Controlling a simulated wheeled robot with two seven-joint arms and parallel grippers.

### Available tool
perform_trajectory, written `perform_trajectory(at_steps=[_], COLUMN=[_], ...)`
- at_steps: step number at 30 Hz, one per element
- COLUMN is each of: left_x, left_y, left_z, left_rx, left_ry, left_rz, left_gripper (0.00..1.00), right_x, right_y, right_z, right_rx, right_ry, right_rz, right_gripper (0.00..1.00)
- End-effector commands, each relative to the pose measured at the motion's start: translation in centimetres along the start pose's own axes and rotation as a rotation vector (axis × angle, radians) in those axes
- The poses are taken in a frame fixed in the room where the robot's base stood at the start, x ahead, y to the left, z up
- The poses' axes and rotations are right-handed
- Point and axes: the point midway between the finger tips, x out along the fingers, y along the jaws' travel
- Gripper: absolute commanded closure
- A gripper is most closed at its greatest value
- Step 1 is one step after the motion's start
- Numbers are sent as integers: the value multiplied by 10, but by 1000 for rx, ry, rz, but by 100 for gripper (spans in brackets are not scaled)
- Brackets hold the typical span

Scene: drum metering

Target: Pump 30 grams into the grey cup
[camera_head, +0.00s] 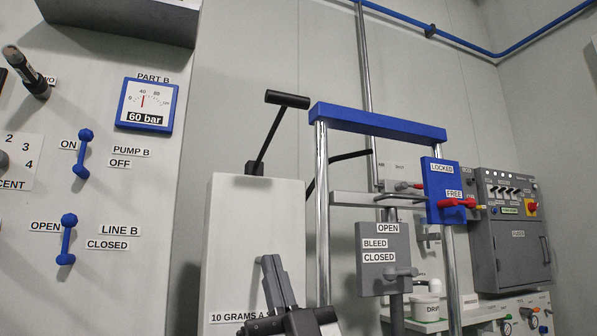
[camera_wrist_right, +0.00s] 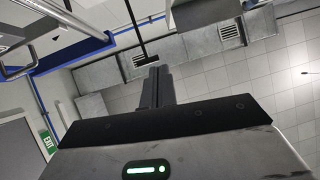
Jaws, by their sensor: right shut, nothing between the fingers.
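A white pump box (camera_head: 255,235) stands at the centre of the head view, with a label starting "10 GRAMS A"; the rest is hidden by my right gripper. A black lever with a T-shaped handle (camera_head: 287,99) rises from its top, leaning right. The handle (camera_wrist_right: 145,61) also shows in the right wrist view, beyond the fingertips. My right gripper (camera_head: 269,262) is shut and empty, fingers up, in front of the box and below the handle, apart from it. In the wrist view its fingers (camera_wrist_right: 157,80) are together. The grey cup is in neither view. My left gripper is not visible.
A blue-topped frame (camera_head: 380,122) on chrome posts stands right of the pump. It carries a red lever (camera_head: 455,203) by "FREE" and a grey valve (camera_head: 385,245) marked OPEN, BLEED, CLOSED. A gauge (camera_head: 147,103) reads "60 bar". Blue levers and a grey cabinet (camera_head: 515,240) flank these.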

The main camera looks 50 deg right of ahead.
Motion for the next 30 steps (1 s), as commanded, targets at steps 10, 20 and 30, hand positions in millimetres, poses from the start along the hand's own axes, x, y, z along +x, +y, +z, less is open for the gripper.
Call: perform_trajectory(at_steps=[10,20,30], left_x=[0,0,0], left_y=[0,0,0], left_z=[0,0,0], left_rx=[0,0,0], left_ry=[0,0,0], left_rz=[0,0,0], left_gripper=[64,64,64], right_x=[-238,-396,-403], right_y=[-190,-256,-259], right_z=[117,70,67], right_rx=[496,853,871], right_ry=[-779,-1234,-1255], right_rz=[-461,-592,-596], right_gripper=[100,100,100])
